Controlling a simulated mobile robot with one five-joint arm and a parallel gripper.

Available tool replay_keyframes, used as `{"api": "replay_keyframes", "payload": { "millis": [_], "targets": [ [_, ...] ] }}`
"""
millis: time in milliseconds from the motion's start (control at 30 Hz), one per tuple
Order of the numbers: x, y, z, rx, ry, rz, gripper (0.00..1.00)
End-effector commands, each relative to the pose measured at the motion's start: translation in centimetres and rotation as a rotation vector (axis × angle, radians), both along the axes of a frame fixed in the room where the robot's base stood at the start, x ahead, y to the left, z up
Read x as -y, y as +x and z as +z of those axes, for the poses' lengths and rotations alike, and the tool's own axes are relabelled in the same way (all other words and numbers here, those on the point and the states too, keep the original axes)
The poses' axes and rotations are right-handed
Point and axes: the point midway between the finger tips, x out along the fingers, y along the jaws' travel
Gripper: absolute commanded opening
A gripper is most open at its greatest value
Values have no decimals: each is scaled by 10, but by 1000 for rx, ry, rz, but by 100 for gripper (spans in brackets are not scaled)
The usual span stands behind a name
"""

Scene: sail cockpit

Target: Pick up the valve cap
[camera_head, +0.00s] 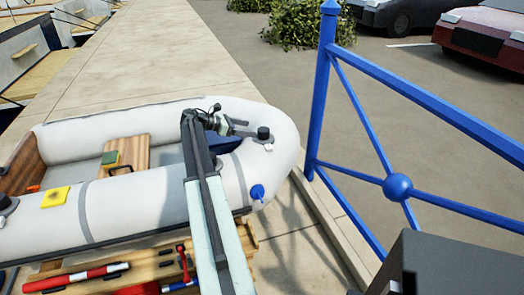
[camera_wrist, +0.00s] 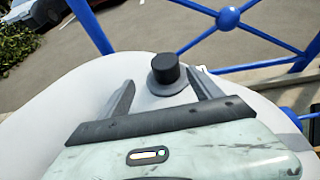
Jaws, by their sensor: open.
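The valve cap looks like a short black cylinder (camera_head: 263,133) on a grey disc on top of the dinghy's white tube, near its rounded right end. In the wrist view the black cap (camera_wrist: 166,68) stands upright just beyond my gripper (camera_wrist: 161,80), roughly between the lines of its two spread fingers. The fingers are open with nothing between them. In the head view my gripper (camera_head: 236,127) is just left of the cap, partly behind my arm. I cannot tell whether a finger touches the disc.
The inflatable dinghy (camera_head: 150,205) lies on paving. A blue fitting (camera_head: 257,191) is on its near side. A small white piece (camera_head: 268,147) is next to the cap. A blue railing (camera_head: 398,187) stands to the right. A wooden bench with tools (camera_head: 75,278) is in front.

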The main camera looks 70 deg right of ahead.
Motion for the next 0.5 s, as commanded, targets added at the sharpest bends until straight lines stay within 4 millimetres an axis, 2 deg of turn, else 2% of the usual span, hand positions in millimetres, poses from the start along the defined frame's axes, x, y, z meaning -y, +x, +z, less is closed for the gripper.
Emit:
{"api": "replay_keyframes", "payload": {
  "millis": [33,100,500],
  "targets": [
    [8,-16,-10,0,-1,-22,75],
    [12,-28,-10,0,-1,-37,75],
    [29,-49,-18,2,-2,-41,75]
  ]
}}
